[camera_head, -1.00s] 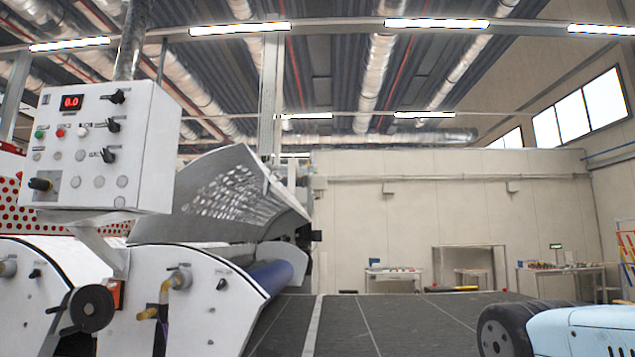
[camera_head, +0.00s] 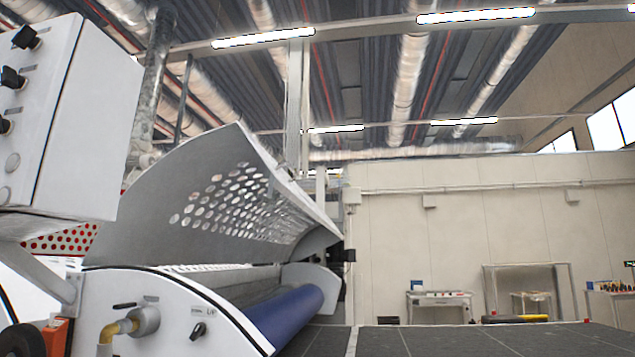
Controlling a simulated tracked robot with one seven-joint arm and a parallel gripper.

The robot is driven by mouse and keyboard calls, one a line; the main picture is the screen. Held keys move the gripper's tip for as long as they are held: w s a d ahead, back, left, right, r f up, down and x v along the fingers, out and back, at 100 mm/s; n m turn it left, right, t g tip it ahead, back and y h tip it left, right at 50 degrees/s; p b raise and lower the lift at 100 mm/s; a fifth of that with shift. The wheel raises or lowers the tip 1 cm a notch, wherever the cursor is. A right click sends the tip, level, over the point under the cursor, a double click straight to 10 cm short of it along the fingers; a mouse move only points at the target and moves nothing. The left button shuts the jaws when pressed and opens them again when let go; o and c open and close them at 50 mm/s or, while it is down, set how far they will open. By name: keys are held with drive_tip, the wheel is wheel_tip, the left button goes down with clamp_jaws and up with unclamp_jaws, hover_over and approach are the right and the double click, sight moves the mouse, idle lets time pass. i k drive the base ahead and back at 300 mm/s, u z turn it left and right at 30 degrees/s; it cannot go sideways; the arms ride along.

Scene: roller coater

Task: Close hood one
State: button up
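A perforated grey hood (camera_head: 215,200) stands raised and tilted open over the near end of the white roller machine (camera_head: 165,315). Its holed inner face shows, and there is a gap between it and the rollers. I cannot tell from any label whether this is hood one. My gripper is not in view.
A white control box (camera_head: 70,110) with knobs hangs at the left, close to me. A yellow valve fitting (camera_head: 125,328) sticks out of the side panel. Work tables (camera_head: 440,298) stand at the far wall.

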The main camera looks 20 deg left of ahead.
sight(142, 234)
drive_tip(key=u, duration=0.3)
drive_tip(key=i, duration=1)
drive_tip(key=u, duration=0.65)
